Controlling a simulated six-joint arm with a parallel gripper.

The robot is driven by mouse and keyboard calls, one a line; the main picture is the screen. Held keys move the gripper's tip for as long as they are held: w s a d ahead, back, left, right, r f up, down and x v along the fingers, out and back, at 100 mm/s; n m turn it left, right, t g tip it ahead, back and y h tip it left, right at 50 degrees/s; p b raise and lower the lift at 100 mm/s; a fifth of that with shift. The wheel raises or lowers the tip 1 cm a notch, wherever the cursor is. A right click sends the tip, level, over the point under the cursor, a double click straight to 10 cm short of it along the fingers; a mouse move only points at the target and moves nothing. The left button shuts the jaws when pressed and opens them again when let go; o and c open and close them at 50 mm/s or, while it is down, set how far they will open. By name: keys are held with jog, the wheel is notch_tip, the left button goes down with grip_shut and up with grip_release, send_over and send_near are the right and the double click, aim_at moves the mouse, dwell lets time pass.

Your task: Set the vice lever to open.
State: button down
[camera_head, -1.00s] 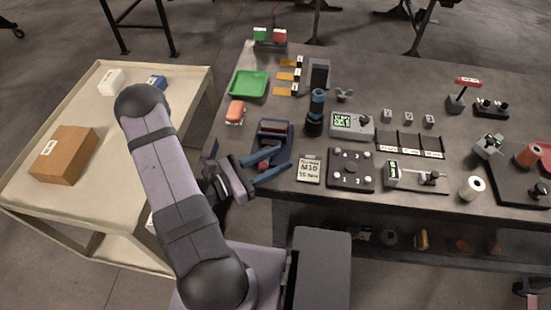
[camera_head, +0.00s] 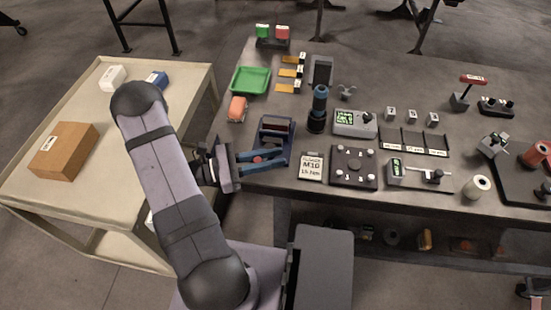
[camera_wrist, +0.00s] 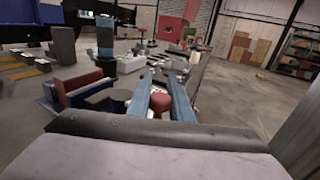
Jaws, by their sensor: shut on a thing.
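The vice (camera_head: 276,127) is a dark blue block with a reddish-brown bar across it, near the table's left front edge. In the wrist view its blue body (camera_wrist: 52,97) and red bar (camera_wrist: 82,84) are left of the fingers. Its lever ends in a red knob (camera_head: 257,159), which shows between the fingers in the wrist view (camera_wrist: 159,104). My gripper (camera_head: 286,156) has two blue fingers, one on each side of the knob, shut on it. In the wrist view the fingertips (camera_wrist: 160,80) reach past the knob. The lever's arm is mostly hidden.
A card marked M10 (camera_head: 312,167) lies just right of the fingers, beside a dark plate with knobs (camera_head: 354,168). An orange block (camera_head: 237,109) and a green tray (camera_head: 250,80) lie behind the vice. A cream cart (camera_head: 90,185) stands left.

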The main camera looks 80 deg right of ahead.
jog(key=m+y, duration=0.1)
jog(key=w+m+g+y+b, duration=0.1)
jog(key=y, duration=0.1)
jog(key=shift+f, duration=0.15)
jog(key=shift+w+m+y+b, duration=0.3)
jog(key=shift+m+y+b, duration=0.35)
jog(key=shift+y, duration=0.25)
jog(key=shift+a, duration=0.1)
jog(key=shift+r, duration=0.2)
jog(key=c, duration=1.6)
grip_release()
